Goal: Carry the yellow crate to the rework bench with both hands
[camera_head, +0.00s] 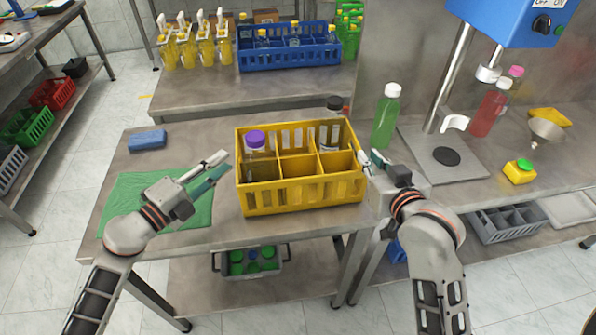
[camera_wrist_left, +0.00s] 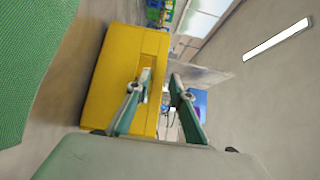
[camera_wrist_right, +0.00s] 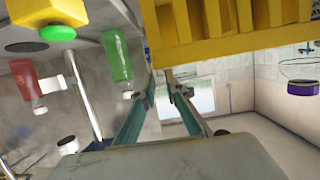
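The yellow crate (camera_head: 300,195) stands on the near metal table, its compartments open at the top. A purple-capped bottle (camera_head: 256,142) stands in its rear left part and a dark-capped clear bottle (camera_head: 331,128) at its rear right. My left gripper (camera_head: 226,164) is open and empty, just left of the crate and apart from it; the crate also shows in the left wrist view (camera_wrist_left: 108,85). My right gripper (camera_head: 369,160) is open close against the crate's right end; the right wrist view shows the crate (camera_wrist_right: 205,50) beside its fingertips. Whether they touch is unclear. No bench is labelled as rework.
A green bottle (camera_head: 386,115) stands close behind my right gripper, beside a blue press (camera_head: 515,20). A green mat (camera_head: 140,200) and blue block (camera_head: 147,140) lie left of the crate. Another table behind holds a blue crate (camera_head: 290,55) and yellow pump bottles. Left floor is open.

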